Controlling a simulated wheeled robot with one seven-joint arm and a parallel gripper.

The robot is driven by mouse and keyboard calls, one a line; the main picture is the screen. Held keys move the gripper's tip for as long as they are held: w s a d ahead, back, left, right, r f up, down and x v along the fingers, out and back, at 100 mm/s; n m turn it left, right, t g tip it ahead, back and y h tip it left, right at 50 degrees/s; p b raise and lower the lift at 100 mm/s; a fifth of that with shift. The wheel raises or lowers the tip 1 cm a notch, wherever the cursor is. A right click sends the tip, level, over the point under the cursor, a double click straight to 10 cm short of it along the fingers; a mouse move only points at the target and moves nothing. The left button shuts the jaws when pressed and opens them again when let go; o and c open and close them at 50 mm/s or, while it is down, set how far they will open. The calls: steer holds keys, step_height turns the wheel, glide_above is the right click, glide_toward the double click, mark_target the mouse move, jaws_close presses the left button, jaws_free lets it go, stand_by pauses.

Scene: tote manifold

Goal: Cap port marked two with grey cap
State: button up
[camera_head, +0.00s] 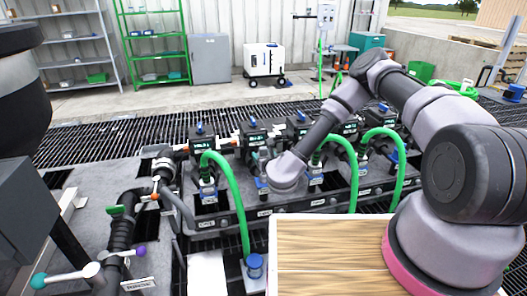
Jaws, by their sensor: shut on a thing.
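The manifold (232,217) runs across the middle of the camera_head view, with black valve blocks (201,141) and small white labels (206,223) along its front rail. The label text is too small to read, so I cannot tell which port is marked two. My arm reaches in from the right and bends down, its wrist in front of the middle of the manifold. My gripper and its fingertips are hidden behind or beyond the wrist. I cannot make out a grey cap in this view; whatever is at the gripper is hidden too.
Green hoses (232,190) arch over the manifold front; one ends at a blue fitting (255,264) low in the middle. A wooden board (320,248) with a white edge lies at the front. A black pipe (120,235) with coloured-knob levers stands at the left.

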mark_target(264, 174)
steer(key=shift+f, duration=3.9)
steer(key=o, duration=1.5)
steer(key=shift+o, duration=0.2)
steer(key=v, duration=1)
steer(key=shift+s, duration=0.35)
